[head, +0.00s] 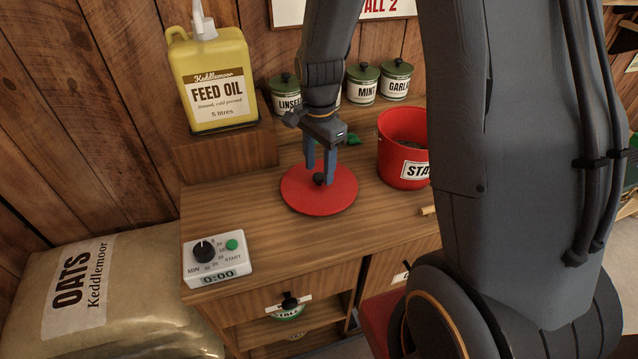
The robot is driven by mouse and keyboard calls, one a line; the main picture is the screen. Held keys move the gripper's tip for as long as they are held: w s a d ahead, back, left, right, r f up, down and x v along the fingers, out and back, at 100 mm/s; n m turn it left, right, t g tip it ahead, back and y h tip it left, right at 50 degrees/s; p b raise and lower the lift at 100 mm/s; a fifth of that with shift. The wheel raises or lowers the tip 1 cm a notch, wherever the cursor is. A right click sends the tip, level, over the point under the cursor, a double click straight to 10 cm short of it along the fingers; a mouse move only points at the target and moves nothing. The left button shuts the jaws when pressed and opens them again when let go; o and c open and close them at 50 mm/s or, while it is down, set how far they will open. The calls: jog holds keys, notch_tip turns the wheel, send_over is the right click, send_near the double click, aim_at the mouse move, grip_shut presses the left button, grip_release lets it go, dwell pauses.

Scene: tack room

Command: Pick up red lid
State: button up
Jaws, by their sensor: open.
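The red lid (318,199) is a flat round disc with a black knob (319,179) at its middle. It lies on the wooden counter in the head view. My gripper (320,178) is open and points down over the lid, its two blue fingers on either side of the knob or just above it. I cannot tell whether the fingers touch the knob or the lid.
A red bucket (400,135) stands just right of the lid. A timer box (217,258) sits at the counter's front left, and a feed oil jug (213,80) on a raised block behind it. Green-lidded tins (361,84) line the back. Bare counter (260,238) lies in front of the lid.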

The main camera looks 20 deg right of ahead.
jog(key=shift+f, duration=0.8)
grip_shut()
jog(key=shift+r, duration=0.1)
